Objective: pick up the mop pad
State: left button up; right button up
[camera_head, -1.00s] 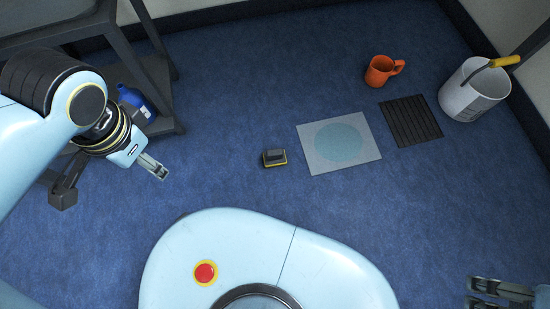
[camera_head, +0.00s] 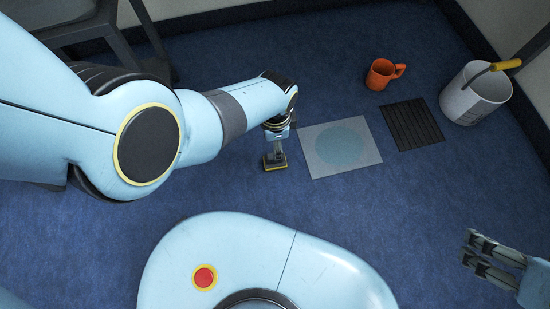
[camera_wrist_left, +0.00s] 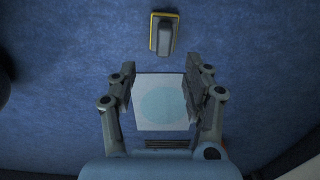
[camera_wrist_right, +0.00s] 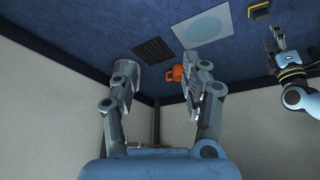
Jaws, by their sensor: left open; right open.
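The mop pad appears to be the small dark grey block with a yellow edge (camera_head: 275,166) on the blue floor. It also shows in the left wrist view (camera_wrist_left: 163,34), with a raised grey grip on top. My left gripper (camera_head: 276,150) is over it in the head view and hides part of it. In the left wrist view my left gripper (camera_wrist_left: 167,72) is open and empty, with the pad beyond the fingertips, not between them. My right gripper (camera_head: 472,254) is open and empty at the lower right, far from the pad; it also shows in the right wrist view (camera_wrist_right: 161,68).
A pale square mat with a blue circle (camera_head: 310,165) lies right of the pad. Further right are a black ribbed mat (camera_head: 412,125), an orange mug (camera_head: 381,74) and a white bucket (camera_head: 473,97) near the wall. A dark shelf frame (camera_head: 130,30) stands upper left.

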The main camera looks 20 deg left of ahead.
aim_at(270, 164)
pick_arm(q)
jog(key=shift+w+d+f, duration=0.1)
jog(key=shift+w+d, duration=0.05)
jog(key=shift+d, duration=0.15)
jog(key=shift+d+f, duration=0.1)
jog(key=shift+f, duration=0.2)
jog(key=shift+f+b, duration=0.75)
jog(key=shift+b, duration=0.1)
jog(key=shift+f+b, duration=0.55)
jog(key=shift+f, duration=0.15)
jog(key=shift+f+b, duration=0.65)
jog(key=shift+f, duration=0.45)
pick_arm(e)
jog(key=f+t, duration=0.5)
jog(key=shift+w+a+f+t, duration=0.2)
jog(key=shift+f+t, duration=0.1)
jog(key=shift+f, duration=0.05)
